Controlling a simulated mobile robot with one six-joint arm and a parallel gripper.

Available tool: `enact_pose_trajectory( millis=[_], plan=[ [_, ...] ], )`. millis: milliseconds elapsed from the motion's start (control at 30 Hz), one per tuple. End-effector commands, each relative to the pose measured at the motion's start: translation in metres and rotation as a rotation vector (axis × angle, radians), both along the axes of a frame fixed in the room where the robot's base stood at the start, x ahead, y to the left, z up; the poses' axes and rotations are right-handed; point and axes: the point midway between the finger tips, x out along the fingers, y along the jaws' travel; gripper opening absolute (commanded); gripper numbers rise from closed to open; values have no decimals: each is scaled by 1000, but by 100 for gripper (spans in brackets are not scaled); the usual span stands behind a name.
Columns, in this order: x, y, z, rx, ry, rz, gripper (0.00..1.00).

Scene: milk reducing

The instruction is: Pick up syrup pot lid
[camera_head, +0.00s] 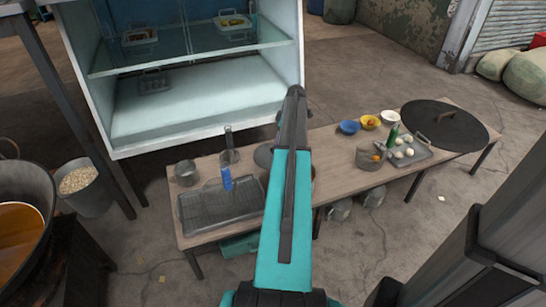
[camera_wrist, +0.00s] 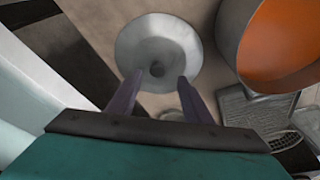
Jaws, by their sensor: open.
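A pot with an orange inside (camera_wrist: 285,42) stands right of the lid in the wrist view. A glass-shelved cabinet (camera_head: 190,102) stands behind.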

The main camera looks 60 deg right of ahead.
Motion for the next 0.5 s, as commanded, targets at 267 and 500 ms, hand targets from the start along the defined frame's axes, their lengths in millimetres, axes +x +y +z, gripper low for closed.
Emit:
enact_pose_trajectory(
  millis=[267,500],
  plan=[
    [3,1,-7,-1,0,0,46],
    [3,1,-9,0,0,1,46]
  ],
)
